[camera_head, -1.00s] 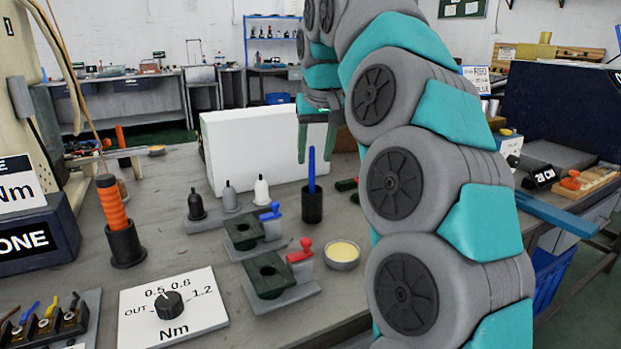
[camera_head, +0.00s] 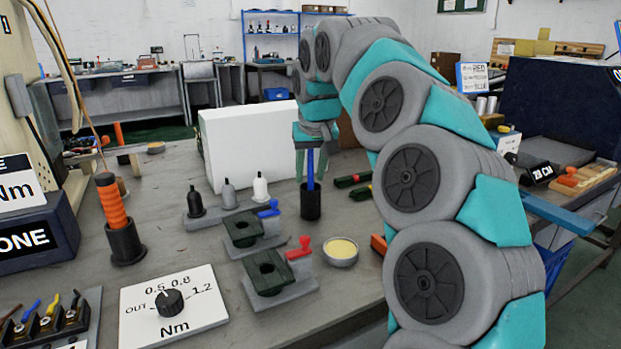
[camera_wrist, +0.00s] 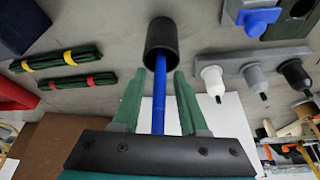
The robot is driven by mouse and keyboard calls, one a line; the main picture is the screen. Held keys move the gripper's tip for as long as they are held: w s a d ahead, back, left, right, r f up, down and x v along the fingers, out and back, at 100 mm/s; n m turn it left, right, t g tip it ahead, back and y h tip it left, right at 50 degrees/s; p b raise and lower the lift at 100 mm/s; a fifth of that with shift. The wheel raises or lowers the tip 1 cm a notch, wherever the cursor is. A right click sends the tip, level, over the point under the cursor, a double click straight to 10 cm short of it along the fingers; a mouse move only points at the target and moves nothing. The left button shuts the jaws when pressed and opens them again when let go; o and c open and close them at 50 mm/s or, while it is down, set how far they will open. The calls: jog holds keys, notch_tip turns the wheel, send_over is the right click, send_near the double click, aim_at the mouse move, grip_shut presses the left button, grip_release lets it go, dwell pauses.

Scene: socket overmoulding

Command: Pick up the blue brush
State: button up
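The blue brush (camera_head: 310,168) stands upright in a black cup (camera_head: 311,203) on the bench, with its blue handle sticking up. In the wrist view the blue handle (camera_wrist: 159,95) runs between the two green fingers of my gripper (camera_wrist: 158,88), and the black cup (camera_wrist: 161,38) lies beyond the fingertips. The fingers are apart, with a gap on each side of the handle. In the head view my gripper (camera_head: 312,168) is at the brush, partly hidden behind its handle.
A white box (camera_head: 245,150) stands behind the brush. A rack with black, grey and white bottles (camera_head: 228,196) is to the left. Green fixtures with blue and red clamps (camera_head: 268,272) and a yellow-filled dish (camera_head: 341,251) are in front. Banded green bundles (camera_wrist: 75,83) lie nearby.

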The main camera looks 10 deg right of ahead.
grip_shut()
dwell(0.5)
